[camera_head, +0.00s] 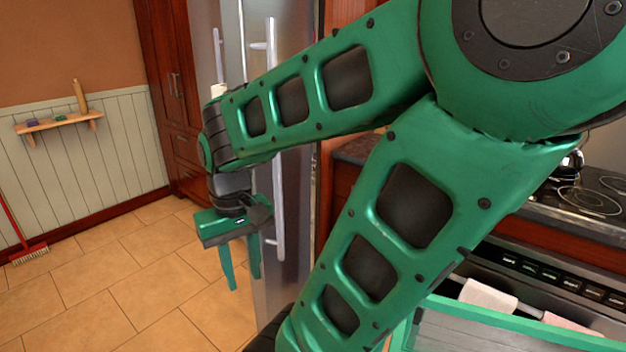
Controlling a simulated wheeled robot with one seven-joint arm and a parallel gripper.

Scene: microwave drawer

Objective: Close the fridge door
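The steel fridge stands at the back, centre-left, partly hidden behind my green arm. Its near door (291,200) has a long vertical handle (276,200), with its middle covered by my arm. A second, shorter handle (218,50) shows farther left on the fridge. I cannot tell from this view how far either door stands open. My gripper (243,284) hangs with its fingers pointing down, just left of the lower part of the long handle. Its two green fingers are apart with nothing seen between them. I cannot tell whether it touches the door.
A dark wood cabinet (172,120) stands left of the fridge. A stove (590,195) with a kettle (570,165) and an oven front with towels (487,298) are at right. A small wall shelf (60,122) and a red broom (28,253) are at left. The tiled floor (110,270) is clear.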

